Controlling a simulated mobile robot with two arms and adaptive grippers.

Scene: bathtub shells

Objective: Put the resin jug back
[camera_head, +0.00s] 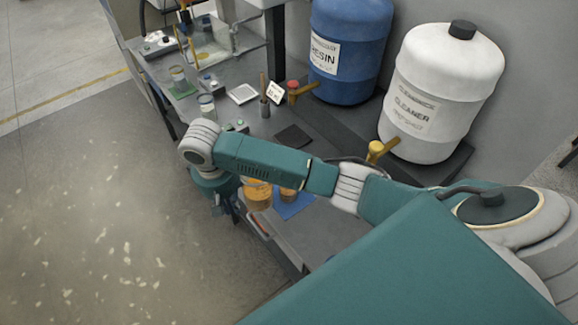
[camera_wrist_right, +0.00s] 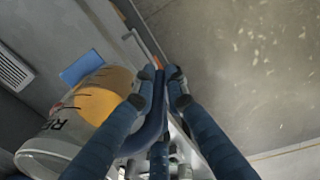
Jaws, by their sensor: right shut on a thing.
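The resin jug (camera_wrist_right: 100,92) is a clear container with orange resin in its lower part, a pale rim and partly readable "RE" lettering. In the right wrist view it is at the left, beside my right gripper (camera_wrist_right: 165,75). The gripper's dark blue fingers are shut on its handle, which they largely hide. In the head view the jug (camera_head: 257,196) shows as an orange body below my right forearm, with its top hidden. My right gripper (camera_head: 226,207) is mostly hidden under my wrist there. My left gripper is not in view.
A blue mat (camera_head: 298,207) lies on a lower grey surface, with a smaller orange item (camera_head: 288,194) by it. Open floor (camera_head: 90,220) lies left.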

